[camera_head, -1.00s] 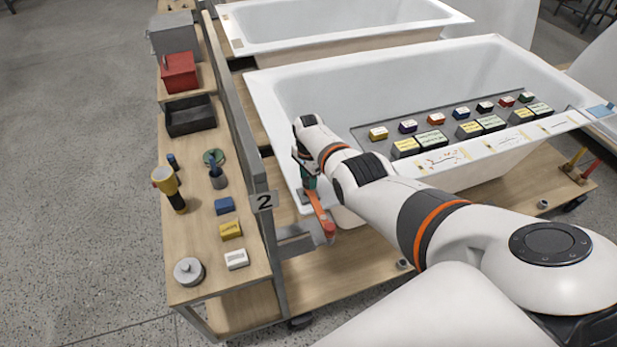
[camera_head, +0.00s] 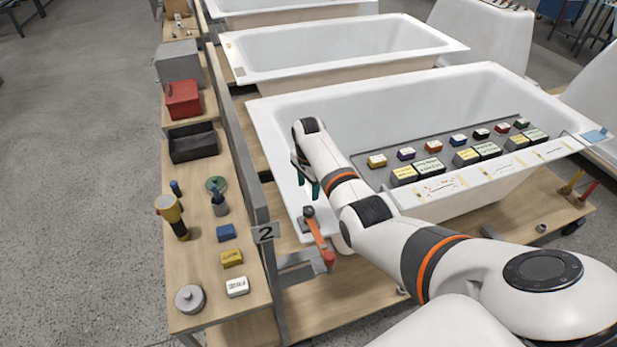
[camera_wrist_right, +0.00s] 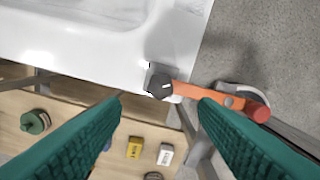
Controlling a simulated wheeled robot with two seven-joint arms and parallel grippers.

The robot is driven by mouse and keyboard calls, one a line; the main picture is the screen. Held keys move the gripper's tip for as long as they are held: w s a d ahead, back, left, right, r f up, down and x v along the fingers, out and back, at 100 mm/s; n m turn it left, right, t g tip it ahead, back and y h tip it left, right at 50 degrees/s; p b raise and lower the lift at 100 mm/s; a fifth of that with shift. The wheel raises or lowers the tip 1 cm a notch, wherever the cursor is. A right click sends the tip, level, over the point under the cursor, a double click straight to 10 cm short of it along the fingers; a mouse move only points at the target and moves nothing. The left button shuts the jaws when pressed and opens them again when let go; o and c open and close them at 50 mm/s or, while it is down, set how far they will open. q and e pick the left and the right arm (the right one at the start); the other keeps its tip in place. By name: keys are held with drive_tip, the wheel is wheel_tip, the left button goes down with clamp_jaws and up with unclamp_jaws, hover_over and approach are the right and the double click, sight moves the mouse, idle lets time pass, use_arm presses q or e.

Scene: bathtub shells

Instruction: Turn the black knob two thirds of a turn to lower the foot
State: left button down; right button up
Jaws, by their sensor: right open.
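The black knob (camera_head: 308,212) sits at the near left corner of the white bathtub (camera_head: 283,150), at the upper end of an orange arm (camera_head: 321,240). In the right wrist view the knob (camera_wrist_right: 160,87) shows a white mark on its face. The orange arm (camera_wrist_right: 210,97) runs from it to the right. My right gripper (camera_head: 308,187) is open, its green fingers above the knob and apart from it. In the wrist view the knob appears between the two fingertips (camera_wrist_right: 162,100), with nothing held. The foot cannot be made out. My left gripper is not in view.
A wooden side bench (camera_head: 205,268) at left carries small blocks, a yellow-and-black tool (camera_head: 172,217) and a black bin (camera_head: 193,142). Labelled blocks lie on a tray (camera_head: 375,176) across the tub.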

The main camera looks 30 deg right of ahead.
drive_tip(key=shift+r, duration=1.3)
drive_tip(key=shift+f, duration=0.1)
